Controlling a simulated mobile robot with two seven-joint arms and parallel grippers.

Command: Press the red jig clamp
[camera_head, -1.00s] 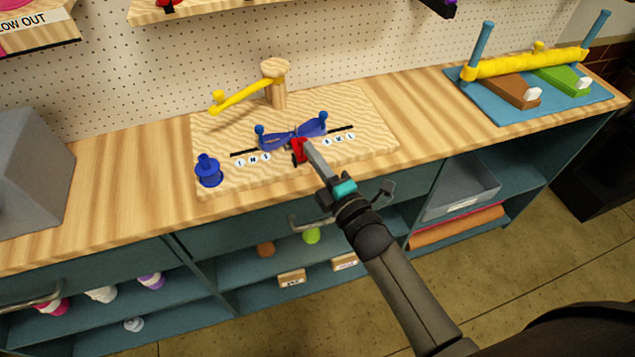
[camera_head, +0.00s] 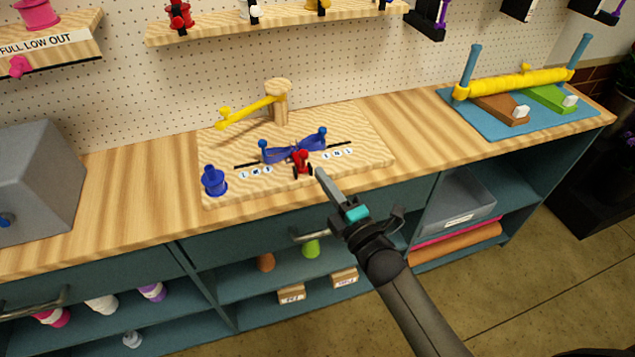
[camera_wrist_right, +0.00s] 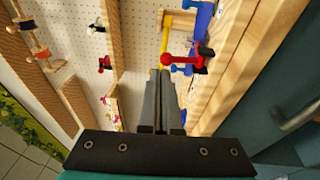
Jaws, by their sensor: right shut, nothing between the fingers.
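The red jig clamp (camera_head: 302,162) sits at the front middle of the wooden jig board (camera_head: 350,125), just in front of a blue ribbon bow (camera_head: 292,147). It also shows in the right wrist view (camera_wrist_right: 184,61), right of the fingertips. My right gripper (camera_head: 320,172) is shut and empty. In the head view its tips appear a little to the right of and in front of the clamp, apart from it. The wrist view shows its fingers (camera_wrist_right: 158,75) together. My left gripper is in neither view.
A blue spool (camera_head: 213,181) stands at the board's left front corner. A yellow arm (camera_head: 247,112) on a wooden post is behind the bow. A grey box (camera_head: 35,185) stands at left, and a blue mat (camera_head: 540,119) with a yellow roller (camera_head: 515,83) at right.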

